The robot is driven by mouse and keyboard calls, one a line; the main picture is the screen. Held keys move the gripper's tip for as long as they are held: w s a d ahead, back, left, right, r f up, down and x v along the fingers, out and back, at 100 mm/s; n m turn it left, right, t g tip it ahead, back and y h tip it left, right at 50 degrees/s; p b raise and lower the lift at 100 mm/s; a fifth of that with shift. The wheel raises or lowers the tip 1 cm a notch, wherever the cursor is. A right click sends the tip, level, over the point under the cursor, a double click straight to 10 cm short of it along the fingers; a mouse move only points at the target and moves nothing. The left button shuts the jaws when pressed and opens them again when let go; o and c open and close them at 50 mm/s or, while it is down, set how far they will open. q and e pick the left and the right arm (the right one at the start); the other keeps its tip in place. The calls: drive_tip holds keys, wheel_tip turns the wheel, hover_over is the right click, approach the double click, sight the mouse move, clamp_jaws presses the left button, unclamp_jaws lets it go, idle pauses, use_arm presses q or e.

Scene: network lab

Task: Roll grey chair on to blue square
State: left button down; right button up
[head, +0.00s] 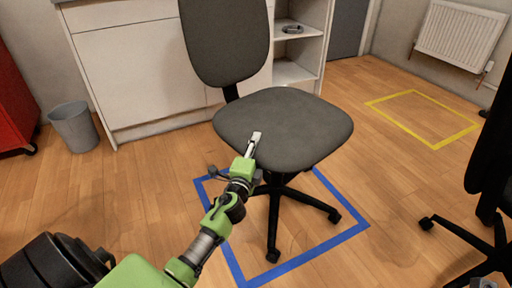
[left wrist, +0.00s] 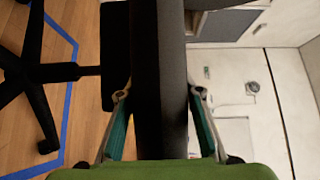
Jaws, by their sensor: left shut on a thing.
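The grey chair (head: 285,125) stands upright in the head view, its backrest (head: 226,40) toward the cabinet. Its black base is over the blue square (head: 300,260), a tape outline on the floor. The front caster and the right caster show inside the outline; the rear of the base is hidden under the seat. My left gripper (head: 254,142) is shut on the near edge of the seat. In the left wrist view the fingers (left wrist: 159,94) lie on both sides of the seat edge, with chair legs (left wrist: 35,75) and blue tape at left.
A white cabinet (head: 135,70) stands close behind the chair. A grey bin (head: 75,127) and a red cabinet (head: 12,100) are at left. A black chair (head: 490,140) stands at the right edge. A yellow square (head: 440,144) lies on clear floor near the radiator (head: 460,30).

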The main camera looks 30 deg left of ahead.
use_arm(q)
drive_tip(key=c, duration=1.4)
unclamp_jaws()
drive_tip(key=shift+o, duration=0.2)
drive_tip(key=v, duration=1.2)
